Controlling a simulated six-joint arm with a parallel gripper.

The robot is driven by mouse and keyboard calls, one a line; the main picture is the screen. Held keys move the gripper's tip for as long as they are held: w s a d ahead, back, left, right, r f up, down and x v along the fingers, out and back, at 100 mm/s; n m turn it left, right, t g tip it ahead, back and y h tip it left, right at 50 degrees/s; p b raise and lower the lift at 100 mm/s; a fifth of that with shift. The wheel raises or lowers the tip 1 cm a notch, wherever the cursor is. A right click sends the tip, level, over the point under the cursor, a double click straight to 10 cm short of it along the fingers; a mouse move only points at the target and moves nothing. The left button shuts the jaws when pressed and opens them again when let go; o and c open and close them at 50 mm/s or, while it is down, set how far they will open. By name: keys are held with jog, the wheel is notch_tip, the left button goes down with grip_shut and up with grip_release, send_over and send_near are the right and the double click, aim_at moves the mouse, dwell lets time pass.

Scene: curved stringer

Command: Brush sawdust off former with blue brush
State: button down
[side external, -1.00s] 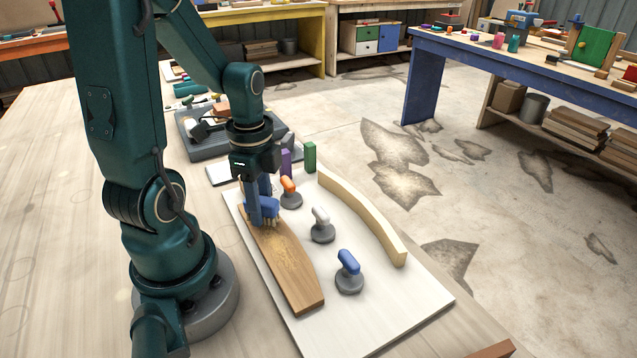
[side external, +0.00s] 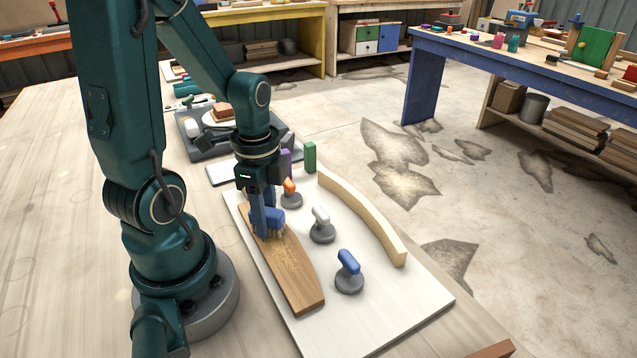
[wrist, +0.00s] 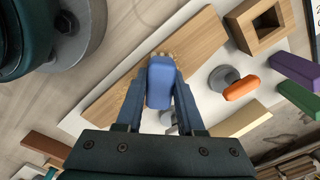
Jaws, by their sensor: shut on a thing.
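The wooden former (side external: 292,274) lies flat on a white board (side external: 335,333), with pale sawdust specks on its top near the brush. The blue brush (side external: 274,216) is held by my gripper (side external: 265,217), which is shut on it. Its bristles point down at the former's far half and appear to touch the surface. In the wrist view the brush (wrist: 160,82) sits between my two blue fingers, over the former (wrist: 195,45), with sawdust showing beside it. The bristles are mostly hidden there.
A curved pale wooden strip (side external: 368,220) stands on the board's right side. Knob clamps with orange (side external: 290,186), white (side external: 321,216) and blue (side external: 348,262) handles stand between it and the former. Green (side external: 309,157) and purple blocks stand behind. A grey tray (side external: 200,149) lies further back.

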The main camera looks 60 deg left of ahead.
jog(key=shift+a+f, duration=0.2)
jog(key=shift+a, duration=6.4)
jog(key=shift+a+r, duration=0.25)
jog(key=shift+a, duration=0.25)
jog(key=shift+w+d+r, duration=0.1)
jog(key=shift+d+r, duration=0.05)
jog(key=shift+d, duration=1.5)
jog(key=shift+d+r, duration=0.1)
jog(key=shift+d, duration=1.5)
jog(key=shift+d+f, duration=0.2)
jog(key=shift+d, duration=1.75)
jog(key=shift+d+f, duration=0.2)
jog(key=shift+d, duration=1.75)
jog(key=shift+r, duration=3.05)
jog(key=shift+r, duration=1.5)
